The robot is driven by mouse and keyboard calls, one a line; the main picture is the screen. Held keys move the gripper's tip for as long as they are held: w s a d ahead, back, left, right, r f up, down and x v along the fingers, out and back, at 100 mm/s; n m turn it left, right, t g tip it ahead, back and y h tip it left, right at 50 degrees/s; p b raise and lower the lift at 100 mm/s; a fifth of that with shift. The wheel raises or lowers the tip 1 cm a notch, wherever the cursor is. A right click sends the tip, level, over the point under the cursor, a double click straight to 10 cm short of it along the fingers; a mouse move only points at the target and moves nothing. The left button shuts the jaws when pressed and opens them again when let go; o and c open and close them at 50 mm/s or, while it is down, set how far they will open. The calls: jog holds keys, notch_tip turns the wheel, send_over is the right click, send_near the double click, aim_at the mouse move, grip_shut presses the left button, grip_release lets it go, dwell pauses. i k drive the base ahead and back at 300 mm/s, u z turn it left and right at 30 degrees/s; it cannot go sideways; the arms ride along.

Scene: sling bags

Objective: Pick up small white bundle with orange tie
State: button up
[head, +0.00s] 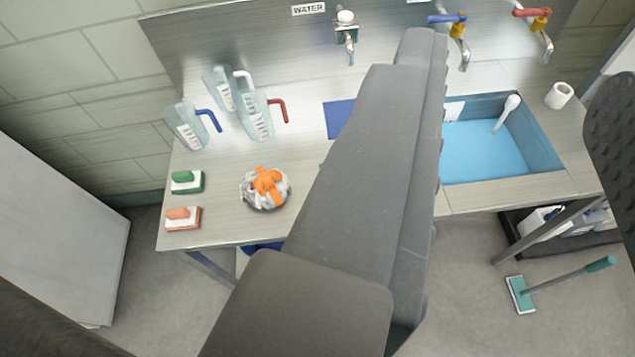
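The small white bundle with the orange tie (252,193) sits on the metal counter near its front edge, left of the middle. It is crumpled white material with a bright orange tie across the top. My gripper (515,65) looks open, with one large grey ridged finger across the middle and a dark studded finger at the right edge. The bundle is to the left of the grey finger, apart from it in the picture. Nothing shows between the fingers except the sink area behind.
Several clear jugs (184,126) stand behind the bundle. A green-and-white brush or sponge (187,182) and an orange-and-white one (183,218) lie left of it. A blue basin (483,153) is in the sink at right. My grey finger hides the counter's middle.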

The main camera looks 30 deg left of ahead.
aim_at(269, 189)
jog(key=z, duration=1.85)
jog(key=k, duration=1.7)
jog(key=u, duration=2.1)
jog(key=i, duration=1.05)
jog(key=z, duration=0.1)
